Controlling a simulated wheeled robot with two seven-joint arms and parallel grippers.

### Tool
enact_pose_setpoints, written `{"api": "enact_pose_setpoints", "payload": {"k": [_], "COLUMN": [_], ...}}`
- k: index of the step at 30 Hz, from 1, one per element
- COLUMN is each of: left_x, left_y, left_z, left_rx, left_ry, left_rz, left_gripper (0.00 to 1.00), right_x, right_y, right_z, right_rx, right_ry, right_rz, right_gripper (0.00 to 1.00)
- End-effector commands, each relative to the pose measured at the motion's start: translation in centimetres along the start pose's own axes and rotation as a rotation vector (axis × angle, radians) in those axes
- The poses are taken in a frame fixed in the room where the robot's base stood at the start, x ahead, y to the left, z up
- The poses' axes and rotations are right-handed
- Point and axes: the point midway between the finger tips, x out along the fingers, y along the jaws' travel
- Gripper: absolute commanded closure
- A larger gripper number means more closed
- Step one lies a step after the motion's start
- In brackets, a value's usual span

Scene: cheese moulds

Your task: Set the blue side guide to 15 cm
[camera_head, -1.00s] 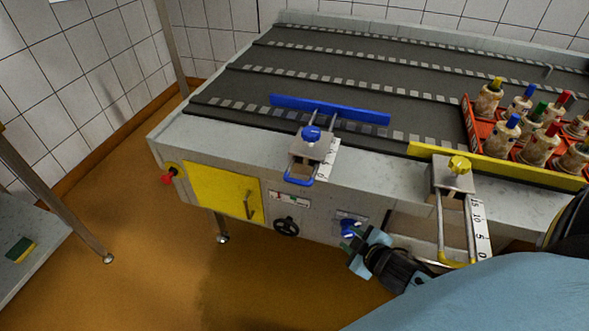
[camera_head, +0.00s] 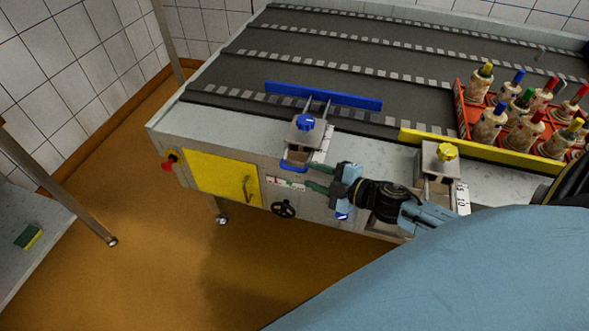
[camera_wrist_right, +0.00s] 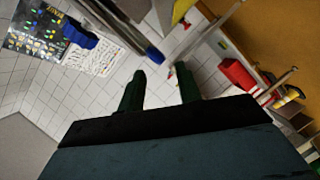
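The blue side guide (camera_head: 322,96) is a long blue bar over the near edge of the dark conveyor. Two rods join it to a grey clamp block with a blue knob (camera_head: 305,122). A blue pull handle (camera_head: 288,166) and a white scale (camera_head: 322,150) are at the clamp's front; my gripper partly hides that area and I cannot read the scale. My right gripper (camera_head: 312,179) is just right of and below the handle, apparently apart from it. In the right wrist view its two fingers (camera_wrist_right: 160,88) are spread with nothing between them. My left gripper is not in view.
A yellow side guide (camera_head: 480,150) with a yellow knob (camera_head: 447,151) stands to the right. Behind it, a red crate (camera_head: 461,112) holds several bottles with coloured tops. A black handwheel (camera_head: 283,209) and yellow panel (camera_head: 222,178) are on the machine's front.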

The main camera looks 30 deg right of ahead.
Motion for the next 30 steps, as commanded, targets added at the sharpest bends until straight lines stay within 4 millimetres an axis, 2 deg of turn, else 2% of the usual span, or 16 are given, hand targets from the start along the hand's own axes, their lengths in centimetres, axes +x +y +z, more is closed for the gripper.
{"api": "enact_pose_setpoints", "payload": {"k": [1, 6, 12, 24, 26, 30], "left_x": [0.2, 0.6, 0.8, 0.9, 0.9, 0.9], "left_y": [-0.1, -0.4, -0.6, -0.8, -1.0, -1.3], "left_z": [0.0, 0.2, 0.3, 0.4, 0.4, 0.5], "left_rx": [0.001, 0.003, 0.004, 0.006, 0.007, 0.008], "left_ry": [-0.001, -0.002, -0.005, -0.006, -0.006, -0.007], "left_rz": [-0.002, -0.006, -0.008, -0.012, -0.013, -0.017], "left_gripper": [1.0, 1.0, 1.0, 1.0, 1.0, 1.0], "right_x": [1.1, 3.9, 6.1, 6.8, 6.8, 6.7], "right_y": [0.1, 0.0, 0.0, 0.0, 0.0, 0.0], "right_z": [0.0, 0.0, 0.0, 0.0, 0.0, 0.0], "right_rx": [-0.001, 0.0, 0.0, 0.001, 0.001, 0.001], "right_ry": [0.001, 0.0, 0.0, -0.001, -0.001, -0.001], "right_rz": [0.003, 0.003, 0.001, 0.0, 0.0, 0.0], "right_gripper": [0.66, 0.66, 0.66, 0.66, 0.71, 0.89]}}
